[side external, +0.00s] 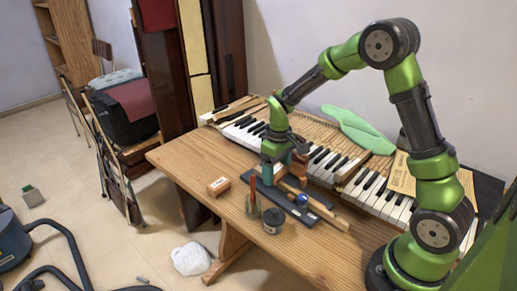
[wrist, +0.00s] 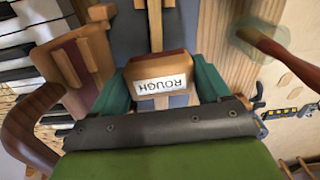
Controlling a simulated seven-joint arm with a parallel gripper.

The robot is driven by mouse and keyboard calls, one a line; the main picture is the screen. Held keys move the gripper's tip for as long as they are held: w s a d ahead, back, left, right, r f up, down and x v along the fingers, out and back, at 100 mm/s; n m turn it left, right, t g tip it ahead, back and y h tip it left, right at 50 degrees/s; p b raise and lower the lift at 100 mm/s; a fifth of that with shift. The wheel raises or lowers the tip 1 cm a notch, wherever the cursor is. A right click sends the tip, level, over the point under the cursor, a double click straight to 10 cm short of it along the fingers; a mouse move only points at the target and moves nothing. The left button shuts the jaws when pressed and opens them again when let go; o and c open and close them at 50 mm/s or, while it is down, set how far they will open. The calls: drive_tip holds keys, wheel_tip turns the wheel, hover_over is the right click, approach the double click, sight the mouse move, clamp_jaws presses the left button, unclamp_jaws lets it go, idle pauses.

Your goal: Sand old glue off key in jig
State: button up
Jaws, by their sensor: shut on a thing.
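My gripper (side external: 275,168) is low over the workbench, above a long dark jig (side external: 316,221). In the wrist view, my gripper's teal fingers (wrist: 162,88) are shut on a wooden sanding block (wrist: 158,66) with a reddish top edge and a label reading "ROUGH". The dark jig bed (wrist: 130,35) lies beyond the block, with a narrow wooden strip (wrist: 156,25), apparently the key, along it. The block hides the strip's nearer part. I cannot tell whether the block touches it.
A second block (side external: 218,186) lies on the bench to the left. A jar with a brush (side external: 252,206) and a tin (side external: 273,220) stand close in front of the jig. The piano keyboard (side external: 325,165) runs behind. Bare bench (side external: 185,160) is free at left.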

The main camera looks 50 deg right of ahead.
sight(259, 169)
drive_tip(key=shift+w+d+f, duration=0.1)
drive_tip(key=shift+w+f, duration=0.05)
drive_tip(key=shift+w, duration=1.6)
drive_tip(key=shift+w+f, duration=0.15)
drive_tip(key=shift+w, duration=1.6)
drive_tip(key=shift+r, duration=3.05)
drive_tip(key=shift+r, duration=0.1)
drive_tip(key=shift+r, duration=1.4)
